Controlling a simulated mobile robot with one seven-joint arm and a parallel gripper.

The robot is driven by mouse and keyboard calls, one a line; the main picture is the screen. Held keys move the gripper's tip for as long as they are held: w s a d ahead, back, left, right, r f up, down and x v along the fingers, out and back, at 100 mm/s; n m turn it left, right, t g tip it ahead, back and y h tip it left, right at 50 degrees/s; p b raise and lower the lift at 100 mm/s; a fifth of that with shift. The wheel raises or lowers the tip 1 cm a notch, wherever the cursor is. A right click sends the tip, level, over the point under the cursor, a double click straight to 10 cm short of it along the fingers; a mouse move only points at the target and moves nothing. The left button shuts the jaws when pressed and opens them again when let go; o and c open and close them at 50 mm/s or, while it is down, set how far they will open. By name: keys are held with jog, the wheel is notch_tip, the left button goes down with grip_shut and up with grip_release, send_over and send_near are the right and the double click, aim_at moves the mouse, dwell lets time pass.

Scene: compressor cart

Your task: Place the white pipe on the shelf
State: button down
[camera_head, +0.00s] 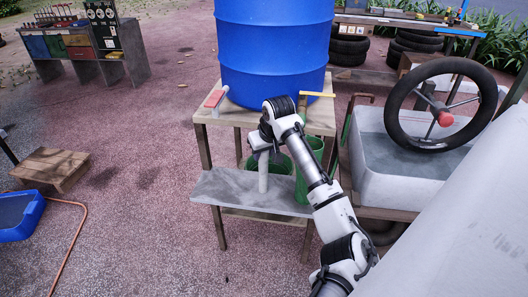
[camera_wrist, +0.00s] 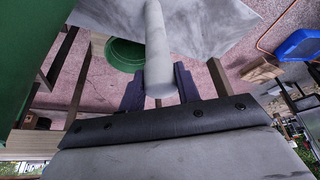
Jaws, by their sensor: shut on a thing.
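The white pipe (camera_head: 263,177) is upright between the fingers of my gripper (camera_head: 262,151), which is shut on its upper part. In the wrist view the pipe (camera_wrist: 157,50) extends away from the fingers toward the grey shelf. The grey shelf (camera_head: 222,187) is the lower front board of the wooden stand, and it also shows in the wrist view (camera_wrist: 205,20). The pipe's lower end is over the shelf's middle; I cannot tell if it touches the board.
A green bucket (camera_head: 283,162) and a tall green container (camera_head: 309,170) are close beside the pipe. A blue barrel (camera_head: 273,50) stands on the stand's top (camera_head: 321,120). A grey tub with a wheel (camera_head: 385,170) is at right. The shelf's left part is bare.

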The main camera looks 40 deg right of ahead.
jog(key=c, duration=1)
grip_release()
jog(key=v, duration=1.2)
jog(key=shift+s+b, duration=0.1)
jog(key=shift+b, duration=0.2)
